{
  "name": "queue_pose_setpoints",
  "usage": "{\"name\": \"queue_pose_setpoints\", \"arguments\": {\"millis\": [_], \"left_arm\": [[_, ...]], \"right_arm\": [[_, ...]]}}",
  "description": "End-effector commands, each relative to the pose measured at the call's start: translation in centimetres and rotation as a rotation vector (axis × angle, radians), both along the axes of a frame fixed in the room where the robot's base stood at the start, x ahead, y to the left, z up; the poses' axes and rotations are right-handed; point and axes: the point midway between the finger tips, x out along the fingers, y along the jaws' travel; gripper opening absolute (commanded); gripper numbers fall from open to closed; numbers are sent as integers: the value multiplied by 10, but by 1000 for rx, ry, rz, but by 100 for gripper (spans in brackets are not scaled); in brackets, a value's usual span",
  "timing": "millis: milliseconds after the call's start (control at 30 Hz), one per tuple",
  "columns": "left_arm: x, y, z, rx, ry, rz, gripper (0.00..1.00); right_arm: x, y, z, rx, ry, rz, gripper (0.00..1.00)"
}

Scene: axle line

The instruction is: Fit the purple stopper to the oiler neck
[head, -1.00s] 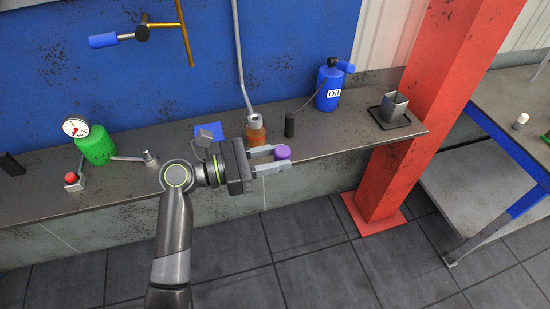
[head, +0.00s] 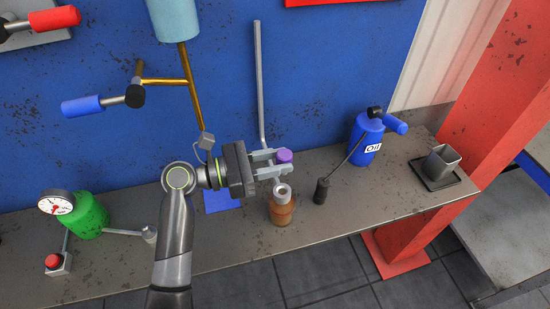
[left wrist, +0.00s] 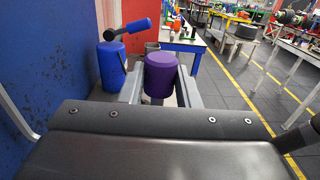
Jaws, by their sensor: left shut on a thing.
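The purple stopper (head: 285,156) is held between the fingertips of my left gripper (head: 276,163), which is shut on it. It also shows in the left wrist view (left wrist: 160,76), upright between the two fingers. The oiler (head: 283,211) is a small amber-brown vessel on the shelf, with a grey neck (head: 282,191) whose round top opening faces up. In the head view the stopper shows just above and behind the neck, apart from it. My right gripper is not in view.
A blue oil can (head: 366,139) and a black cylinder (head: 321,190) stand right of the oiler. A grey square cup (head: 440,160) sits on a dark tray further right. A green tank with a gauge (head: 86,214) is at left. The shelf's front edge (head: 370,226) lies close by.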

Motion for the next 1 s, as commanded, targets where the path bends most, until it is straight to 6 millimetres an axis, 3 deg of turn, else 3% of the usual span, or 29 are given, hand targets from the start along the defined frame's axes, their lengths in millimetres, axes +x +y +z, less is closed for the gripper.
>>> {"name": "queue_pose_setpoints", "arguments": {"millis": [200, 333, 667, 1000], "left_arm": [[0, 0, 0, -1, 0, 0, 7], [0, 0, 0, -1, 0, 0, 7], [-1, 1, 4, -3, 2, 4, 7], [0, 1, -35, -3, 2, 5, 7]], "right_arm": [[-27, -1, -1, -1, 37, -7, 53], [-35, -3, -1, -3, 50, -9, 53], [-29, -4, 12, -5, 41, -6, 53], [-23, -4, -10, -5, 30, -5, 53]]}}
